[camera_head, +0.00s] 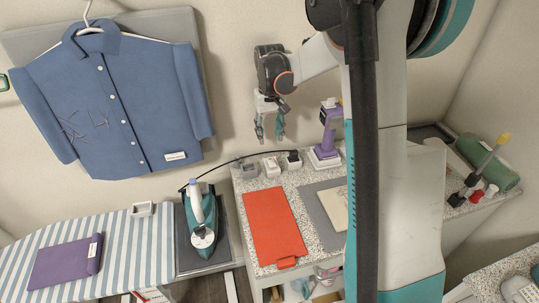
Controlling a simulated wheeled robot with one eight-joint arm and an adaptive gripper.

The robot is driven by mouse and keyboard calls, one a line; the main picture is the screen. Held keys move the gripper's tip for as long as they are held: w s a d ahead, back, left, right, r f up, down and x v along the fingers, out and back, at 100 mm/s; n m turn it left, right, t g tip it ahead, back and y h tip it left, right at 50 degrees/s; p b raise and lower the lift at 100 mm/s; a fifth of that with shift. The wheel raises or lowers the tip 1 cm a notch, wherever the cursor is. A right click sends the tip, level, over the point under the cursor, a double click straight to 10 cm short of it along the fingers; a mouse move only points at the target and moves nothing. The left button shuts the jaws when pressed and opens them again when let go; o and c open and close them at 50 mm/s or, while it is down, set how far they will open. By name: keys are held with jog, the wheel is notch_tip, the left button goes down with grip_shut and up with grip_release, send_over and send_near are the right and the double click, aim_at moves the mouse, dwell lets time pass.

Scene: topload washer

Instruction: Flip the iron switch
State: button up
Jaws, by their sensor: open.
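A teal and white iron (200,220) rests on a dark plate at the right end of the striped ironing board. A black cord runs from it to a small socket block (293,159) near the back of the speckled counter. I cannot tell which part is the iron switch; details are too small. My gripper (269,134) is open and empty, pointing down. In the picture it is above the blocks, apparently not touching anything.
A purple and white upright device (327,135) stands just right of the blocks. A red folder (273,228) and a grey mat (317,197) lie on the counter. A blue shirt (122,95) hangs at left. A purple folded cloth (66,262) lies on the striped board (130,255).

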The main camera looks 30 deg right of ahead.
aim_at(270, 158)
notch_tip(270, 158, down, 9)
jog(key=shift+f+b, duration=0.15)
jog(key=shift+b, duration=0.95)
